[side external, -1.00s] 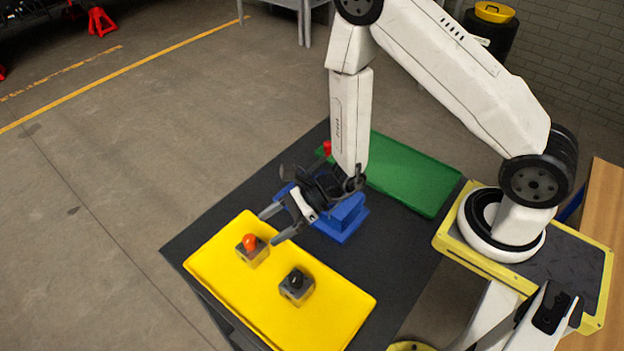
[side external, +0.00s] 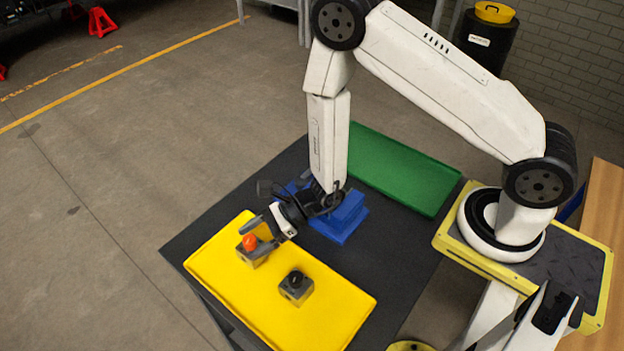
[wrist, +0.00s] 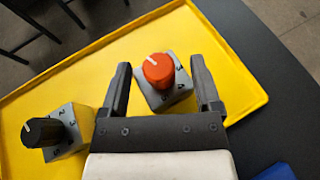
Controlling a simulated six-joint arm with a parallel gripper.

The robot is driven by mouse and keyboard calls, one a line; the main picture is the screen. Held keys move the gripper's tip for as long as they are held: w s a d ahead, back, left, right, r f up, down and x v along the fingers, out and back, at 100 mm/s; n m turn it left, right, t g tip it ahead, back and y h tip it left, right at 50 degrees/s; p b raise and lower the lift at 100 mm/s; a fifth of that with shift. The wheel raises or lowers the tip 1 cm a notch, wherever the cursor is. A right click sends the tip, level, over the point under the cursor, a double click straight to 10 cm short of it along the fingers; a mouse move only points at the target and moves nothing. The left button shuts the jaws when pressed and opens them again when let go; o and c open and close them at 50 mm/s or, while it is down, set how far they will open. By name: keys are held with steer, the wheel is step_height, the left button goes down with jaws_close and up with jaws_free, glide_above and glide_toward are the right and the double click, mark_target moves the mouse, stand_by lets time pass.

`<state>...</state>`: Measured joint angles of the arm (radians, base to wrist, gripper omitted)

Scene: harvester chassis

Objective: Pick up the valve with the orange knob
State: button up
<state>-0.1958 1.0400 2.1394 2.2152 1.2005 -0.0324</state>
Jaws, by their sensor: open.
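The valve with the orange knob (side external: 250,243) sits on the left part of the yellow tray (side external: 330,318). It has a grey block body with numbers, and in the wrist view the valve (wrist: 159,72) lies between my two fingers. My gripper (side external: 257,236) is open, with its fingers on either side of the orange-knob valve; the wrist view shows the gripper (wrist: 160,92) with gaps beside the valve. I cannot tell the exact height of the fingertips. A second valve with a black knob (side external: 296,286) stands on the tray to the right; it also shows in the wrist view (wrist: 62,135).
A blue block-like fixture (side external: 340,222) stands behind my gripper on the dark table (side external: 210,222). A green tray (side external: 400,170) lies at the back right of the table and looks empty in its visible part.

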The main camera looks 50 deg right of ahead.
jaws_close()
steer(key=shift+r, duration=0.15)
stand_by(0.4)
steer(key=shift+r, duration=4.85)
steer(key=shift+d, duration=0.15)
